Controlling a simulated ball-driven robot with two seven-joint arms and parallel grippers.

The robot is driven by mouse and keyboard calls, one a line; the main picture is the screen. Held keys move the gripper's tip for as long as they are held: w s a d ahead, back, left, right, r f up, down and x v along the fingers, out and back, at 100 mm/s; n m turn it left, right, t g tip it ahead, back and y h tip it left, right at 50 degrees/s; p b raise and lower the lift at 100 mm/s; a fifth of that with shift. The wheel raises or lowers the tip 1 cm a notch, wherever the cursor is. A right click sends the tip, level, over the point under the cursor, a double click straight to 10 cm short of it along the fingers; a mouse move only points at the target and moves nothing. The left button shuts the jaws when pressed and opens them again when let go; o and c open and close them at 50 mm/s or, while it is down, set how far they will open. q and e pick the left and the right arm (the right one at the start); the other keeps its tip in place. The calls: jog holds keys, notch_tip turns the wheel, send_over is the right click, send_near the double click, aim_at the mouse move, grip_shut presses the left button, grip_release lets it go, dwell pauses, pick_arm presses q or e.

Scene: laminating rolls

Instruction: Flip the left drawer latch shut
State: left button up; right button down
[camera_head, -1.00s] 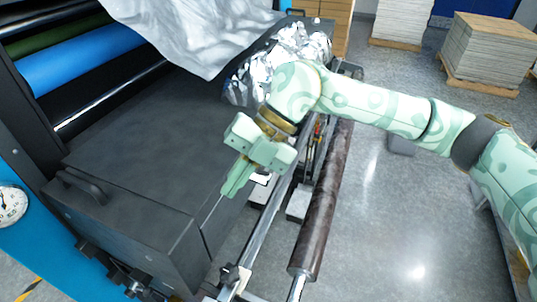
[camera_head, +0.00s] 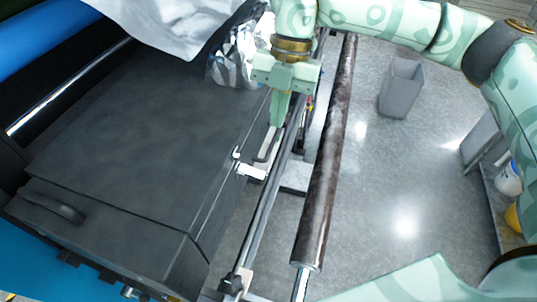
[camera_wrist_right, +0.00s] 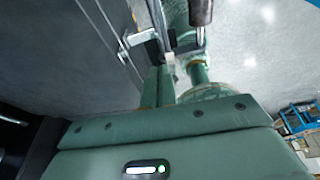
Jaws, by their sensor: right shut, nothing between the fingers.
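My right gripper (camera_head: 276,122) points down beside the right side of a dark grey box-like cabinet (camera_head: 130,130), with its fingers closed together and nothing between them. Its fingers also show in the right wrist view (camera_wrist_right: 159,75). A small bright metal latch-like piece (camera_head: 251,171) sticks out from the cabinet's right edge, just below and left of the fingertips. A metal fitting also shows close ahead of the fingertips in the right wrist view (camera_wrist_right: 141,37). I cannot tell whether the fingers touch it, or the latch's exact position. My left gripper is not in view.
A brown roll (camera_head: 325,170) and a metal rail run alongside the cabinet on its right. A silver sheet (camera_head: 165,22) and crumpled foil (camera_head: 234,58) lie at the back. A grey bin (camera_head: 401,87) stands on the open floor to the right.

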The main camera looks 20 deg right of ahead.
aim_at(267, 172)
jog(key=p+x, duration=0.2)
jog(key=x, duration=0.8)
jog(key=shift+w+f+p, duration=0.1)
jog(key=shift+f+p, duration=0.2)
jog(key=shift+p, duration=0.1)
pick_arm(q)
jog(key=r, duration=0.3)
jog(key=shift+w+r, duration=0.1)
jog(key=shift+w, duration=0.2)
pick_arm(e)
jog(key=shift+f, duration=0.5)
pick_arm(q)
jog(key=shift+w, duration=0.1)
